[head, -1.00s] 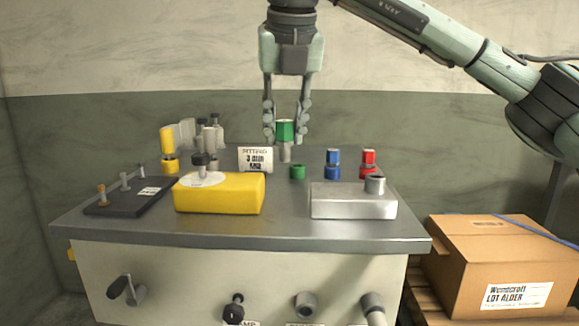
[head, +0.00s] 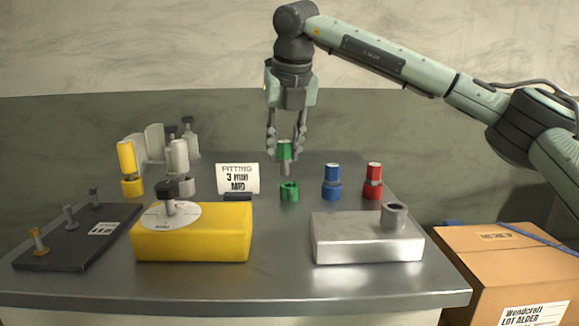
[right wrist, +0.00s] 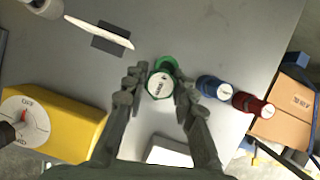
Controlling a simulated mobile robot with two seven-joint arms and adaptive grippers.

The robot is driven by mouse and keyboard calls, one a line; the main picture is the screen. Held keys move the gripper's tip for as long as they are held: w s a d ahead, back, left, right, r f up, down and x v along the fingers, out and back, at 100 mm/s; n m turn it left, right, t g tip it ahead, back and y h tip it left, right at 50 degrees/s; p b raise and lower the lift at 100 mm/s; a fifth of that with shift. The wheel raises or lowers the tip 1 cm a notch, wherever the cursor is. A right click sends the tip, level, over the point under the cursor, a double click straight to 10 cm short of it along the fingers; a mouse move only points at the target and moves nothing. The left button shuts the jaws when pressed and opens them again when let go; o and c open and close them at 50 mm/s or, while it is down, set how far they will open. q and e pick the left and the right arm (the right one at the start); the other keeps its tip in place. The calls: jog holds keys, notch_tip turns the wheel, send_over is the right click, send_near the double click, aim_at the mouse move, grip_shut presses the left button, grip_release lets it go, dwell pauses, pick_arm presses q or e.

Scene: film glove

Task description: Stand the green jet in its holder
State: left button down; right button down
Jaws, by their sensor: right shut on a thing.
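The green jet (head: 285,149) is upright between the fingers of my right gripper (head: 286,148), which is shut on it. Its narrow grey tip points down. The green holder (head: 289,191), a short ring, stands on the bench just below the tip, with a gap between them in the head view. In the right wrist view the jet's white-capped top (right wrist: 160,85) sits between the fingertips and the green holder (right wrist: 166,64) shows partly behind it. The rest of the holder is hidden by the jet. My left gripper is not in view.
Blue (head: 332,181) and red (head: 374,180) jets stand in holders to the right. A yellow box with a dial (head: 200,235), a silver block (head: 367,238), a label card (head: 238,178) and a yellow jet (head: 127,165) stand around. The bench front is clear.

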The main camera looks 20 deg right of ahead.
aim_at(288, 183)
jog(key=shift+w+d+f, duration=0.8)
jog(key=shift+w+d, duration=0.05)
jog(key=shift+w, duration=0.05)
notch_tip(288, 183, down, 3)
jog(key=shift+f+p, duration=0.1)
jog(key=shift+p, duration=0.25)
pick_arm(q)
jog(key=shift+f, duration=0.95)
pick_arm(e)
jog(key=shift+f, duration=0.3)
jog(key=shift+f, duration=0.15)
jog(key=c, duration=1.4)
grip_release()
jog(key=shift+o, duration=0.9)
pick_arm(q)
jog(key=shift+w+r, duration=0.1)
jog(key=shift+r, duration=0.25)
